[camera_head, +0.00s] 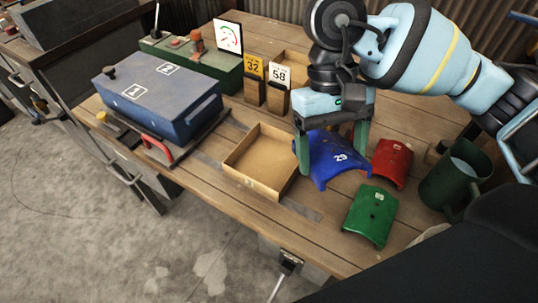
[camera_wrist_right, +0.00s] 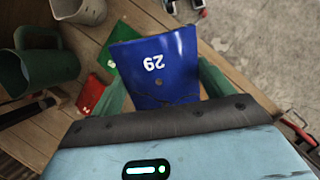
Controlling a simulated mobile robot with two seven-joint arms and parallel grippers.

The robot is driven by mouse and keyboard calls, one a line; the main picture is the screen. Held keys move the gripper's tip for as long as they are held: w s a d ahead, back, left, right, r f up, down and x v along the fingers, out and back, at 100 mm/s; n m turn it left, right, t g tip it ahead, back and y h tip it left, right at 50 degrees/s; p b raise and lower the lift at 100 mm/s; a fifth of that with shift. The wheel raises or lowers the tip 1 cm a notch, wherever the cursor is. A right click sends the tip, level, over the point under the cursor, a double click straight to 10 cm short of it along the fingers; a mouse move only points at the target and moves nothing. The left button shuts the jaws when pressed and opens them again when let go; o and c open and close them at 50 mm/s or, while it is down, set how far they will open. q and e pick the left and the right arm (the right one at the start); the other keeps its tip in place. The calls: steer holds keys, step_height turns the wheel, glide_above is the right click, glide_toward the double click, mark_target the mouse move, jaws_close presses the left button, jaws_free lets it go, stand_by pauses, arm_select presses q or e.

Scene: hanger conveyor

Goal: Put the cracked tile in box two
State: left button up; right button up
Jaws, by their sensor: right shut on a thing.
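My left gripper is out of view.
An open, empty cardboard tray (camera_head: 250,183) lies between the case and the blue tile. A dark green mug (camera_head: 448,190) stands at the right.

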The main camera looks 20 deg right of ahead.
steer(key=m, duration=0.1)
steer(key=m+y, duration=0.1)
steer(key=w+m, duration=0.1)
steer(key=shift+w+a+f+t+p, duration=0.1)
steer(key=shift+a+f+t+p, duration=0.05)
steer(key=shift+a+t+p, duration=0.15)
steer(key=w+m, duration=0.1)
steer(key=m, duration=0.2)
steer(key=w+a+m+t+y+p, duration=0.1)
steer(key=m, duration=0.2)
steer(key=w+f+m+t+y, duration=0.1)
steer(key=m, duration=0.2)
steer(key=shift+w+a, duration=0.2)
steer(key=shift+w, duration=0.1)
steer(key=w+a+f+m+t+h+p, duration=0.1)
steer(key=w+m, duration=0.4)
steer(key=m, duration=1.1)
steer(key=w+a+f+m+t+h+p, duration=0.1)
steer(key=w+f+m+h+p, duration=0.2)
steer(key=m, duration=1.4)
steer(key=shift+w+a+m+p, duration=0.35)
steer(key=shift+w+p, duration=0.1)
steer(key=shift+w, duration=0.7)
steer(key=shift+f, duration=0.1)
